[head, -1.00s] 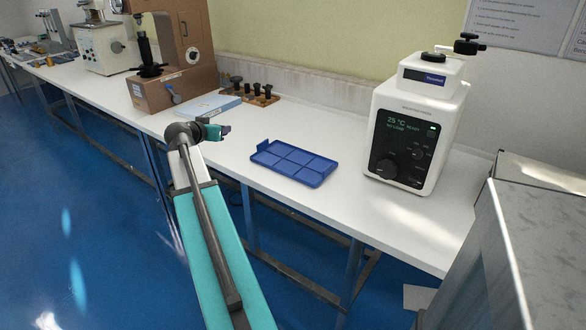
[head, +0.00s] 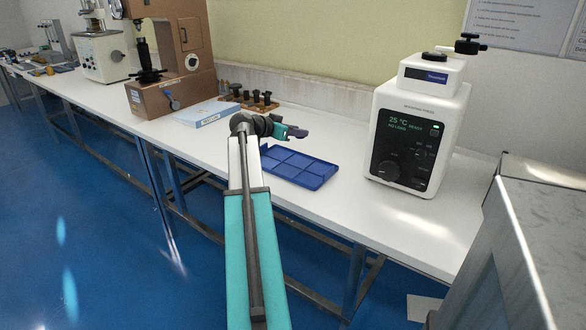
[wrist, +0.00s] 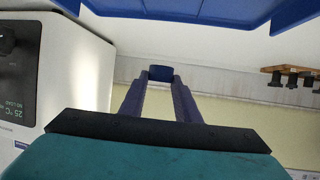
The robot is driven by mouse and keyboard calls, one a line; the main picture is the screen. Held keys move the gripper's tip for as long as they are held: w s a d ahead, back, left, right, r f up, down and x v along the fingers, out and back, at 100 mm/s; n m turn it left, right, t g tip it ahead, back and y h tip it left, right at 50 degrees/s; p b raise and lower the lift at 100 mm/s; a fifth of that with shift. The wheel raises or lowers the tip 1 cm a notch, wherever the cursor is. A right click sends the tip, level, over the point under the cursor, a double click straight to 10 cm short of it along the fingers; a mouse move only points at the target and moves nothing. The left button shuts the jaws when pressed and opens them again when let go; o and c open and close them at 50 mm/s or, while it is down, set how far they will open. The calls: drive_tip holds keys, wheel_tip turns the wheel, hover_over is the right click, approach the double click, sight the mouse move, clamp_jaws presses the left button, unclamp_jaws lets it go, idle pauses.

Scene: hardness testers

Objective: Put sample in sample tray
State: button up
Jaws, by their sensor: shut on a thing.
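My gripper (head: 300,133) is over the back left part of the blue sample tray (head: 318,180) in the head view. In the wrist view my gripper (wrist: 160,80) is shut on a small dark blue block, the sample (wrist: 160,73), held at the fingertips. The sample is too small to make out in the head view. The tray is flat, with low walls and several shallow compartments, and they look empty where they show. Its rim also shows along the top of the wrist view (wrist: 190,17).
A white tester (head: 415,130) with a dark panel stands to the right of the tray. A brown tester (head: 170,60), a pale blue book (head: 202,112) and a wooden rack with black pieces (head: 250,101) are to the left and behind. Bare bench lies between tray and white tester.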

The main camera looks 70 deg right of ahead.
hover_over(296, 163)
drive_tip(key=shift+f, duration=3.15)
drive_tip(key=shift+f, duration=0.1)
drive_tip(key=shift+f, duration=1.75)
drive_tip(key=shift+f+b, duration=0.15)
drive_tip(key=shift+b, duration=0.3)
drive_tip(key=o, duration=1.1)
drive_tip(key=shift+c, duration=0.2)
drive_tip(key=v, duration=1.2)
